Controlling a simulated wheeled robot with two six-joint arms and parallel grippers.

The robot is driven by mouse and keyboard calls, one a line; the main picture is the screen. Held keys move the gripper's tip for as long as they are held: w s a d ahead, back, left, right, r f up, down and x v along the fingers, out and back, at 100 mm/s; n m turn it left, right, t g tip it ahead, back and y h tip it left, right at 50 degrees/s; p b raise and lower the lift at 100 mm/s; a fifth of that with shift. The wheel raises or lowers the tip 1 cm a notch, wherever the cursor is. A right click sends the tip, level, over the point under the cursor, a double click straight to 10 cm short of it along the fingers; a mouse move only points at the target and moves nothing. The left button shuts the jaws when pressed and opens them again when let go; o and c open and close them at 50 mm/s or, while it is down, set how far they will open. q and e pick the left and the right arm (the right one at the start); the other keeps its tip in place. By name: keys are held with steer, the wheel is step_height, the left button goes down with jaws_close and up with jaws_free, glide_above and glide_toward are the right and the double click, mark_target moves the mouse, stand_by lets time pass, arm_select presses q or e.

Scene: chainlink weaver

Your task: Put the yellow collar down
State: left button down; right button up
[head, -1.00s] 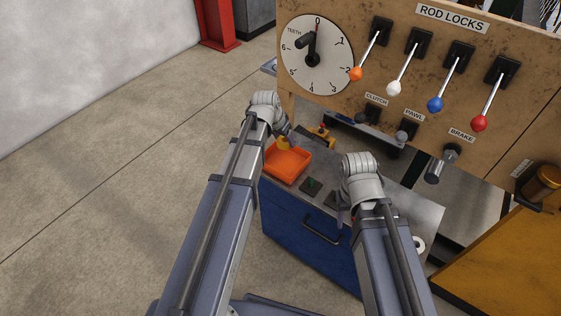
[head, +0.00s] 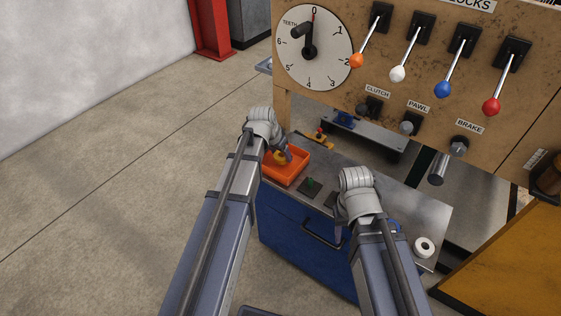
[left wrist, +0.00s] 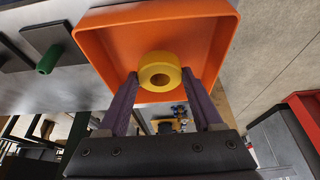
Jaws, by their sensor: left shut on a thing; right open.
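The yellow collar (left wrist: 160,72) is a short ring with a hole, held between the fingertips of my left gripper (left wrist: 160,88) in the left wrist view. Behind it is the orange tray (left wrist: 225,15), and the collar appears within its walls. Whether the collar touches the tray floor cannot be told. In the head view my left gripper (head: 283,156) is over the orange tray (head: 297,174), with a bit of the yellow collar (head: 279,158) showing. My right gripper (head: 338,225) hangs over the front of the bench, mostly hidden by its own arm.
The tray sits on a grey bench top (head: 405,205) above a blue cabinet (head: 290,232). A green peg (head: 311,181) on a dark plate stands right of the tray. A white ring (head: 424,246) lies at the bench's right. A panel with a dial (head: 310,62) and levers rises behind.

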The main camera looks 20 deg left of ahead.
arm_select(q)
steer(key=shift+f+b, duration=0.65)
steer(key=shift+f, duration=0.45)
arm_select(e)
steer(key=shift+f, duration=1.1)
steer(key=shift+f, duration=0.1)
arm_select(q)
steer(key=shift+f, duration=0.25)
steer(key=shift+c, duration=0.2)
jaws_free()
steer(key=shift+r, duration=0.15)
steer(key=p+v, duration=1.1)
steer(key=v, duration=0.1)
steer(key=s+d+g+y, duration=0.1)
steer(key=s+d+g, duration=0.1)
steer(key=s+d, duration=0.5)
steer(key=s+d+f+g+y, duration=0.1)
steer(key=s+d+g+y, duration=0.1)
steer(key=s+d, duration=0.6)
steer(key=s, duration=0.4)
steer(key=shift+s+g, duration=0.15)
steer(key=shift+g, duration=0.25)
arm_select(e)
step_height(320, 180, up, 11)
